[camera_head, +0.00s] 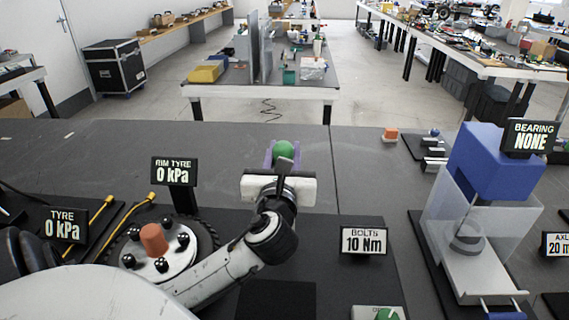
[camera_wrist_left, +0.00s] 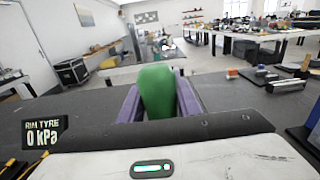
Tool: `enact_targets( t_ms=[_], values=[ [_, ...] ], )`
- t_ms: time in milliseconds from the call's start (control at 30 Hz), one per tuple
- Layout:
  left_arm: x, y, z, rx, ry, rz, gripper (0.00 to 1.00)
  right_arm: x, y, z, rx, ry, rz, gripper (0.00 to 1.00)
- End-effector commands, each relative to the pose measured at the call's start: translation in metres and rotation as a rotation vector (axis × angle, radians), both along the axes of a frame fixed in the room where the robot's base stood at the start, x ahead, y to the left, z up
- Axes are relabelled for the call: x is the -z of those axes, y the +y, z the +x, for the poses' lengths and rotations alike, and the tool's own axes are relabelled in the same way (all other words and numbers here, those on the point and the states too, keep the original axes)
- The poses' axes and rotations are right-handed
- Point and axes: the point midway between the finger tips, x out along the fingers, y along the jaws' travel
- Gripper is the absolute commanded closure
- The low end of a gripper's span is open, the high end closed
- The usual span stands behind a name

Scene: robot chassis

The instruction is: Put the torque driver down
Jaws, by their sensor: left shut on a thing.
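My left gripper (camera_head: 283,155) is over the middle of the dark table, reaching toward its far side. Its purple fingers are shut on the torque driver, whose rounded green handle (camera_head: 283,148) shows between them. In the left wrist view the green handle (camera_wrist_left: 158,90) stands between the two purple fingers (camera_wrist_left: 160,105). The driver's lower part is hidden, so I cannot tell whether it touches the table. My right gripper is not in view.
A wheel hub (camera_head: 166,254) with an orange cone and a "RIM TYRE" sign (camera_head: 174,171) stand left. A "BOLTS 10 Nm" sign (camera_head: 364,241) is right of my arm. A blue-topped press (camera_head: 490,160) stands far right. The table behind the gripper is clear.

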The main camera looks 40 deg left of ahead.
Motion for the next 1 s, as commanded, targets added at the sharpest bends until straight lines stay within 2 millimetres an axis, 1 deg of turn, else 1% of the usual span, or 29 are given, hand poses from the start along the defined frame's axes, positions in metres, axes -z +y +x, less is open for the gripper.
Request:
enact_targets(
  t_ms=[33, 133, 500, 533, 633, 1000],
  values=[
    [0.01, 0.0, 0.0, -0.001, 0.0, 0.0, 0.97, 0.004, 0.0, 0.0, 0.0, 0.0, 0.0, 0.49],
    [0.021, 0.0, 0.0, 0.0, -0.002, 0.001, 0.97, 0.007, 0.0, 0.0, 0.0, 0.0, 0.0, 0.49],
    [0.023, 0.0, 0.0, 0.0, -0.003, 0.001, 0.97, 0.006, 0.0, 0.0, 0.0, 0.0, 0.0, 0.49],
    [0.026, 0.0, 0.0, 0.0, 0.002, -0.001, 0.68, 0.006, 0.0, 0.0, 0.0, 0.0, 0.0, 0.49],
    [0.026, 0.0, 0.0, 0.0, 0.002, -0.001, 0.51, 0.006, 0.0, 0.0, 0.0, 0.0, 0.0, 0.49],
    [0.023, -0.001, -0.001, 0.001, 0.001, -0.002, 0.51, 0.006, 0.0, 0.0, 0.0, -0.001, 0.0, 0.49]
  ],
)
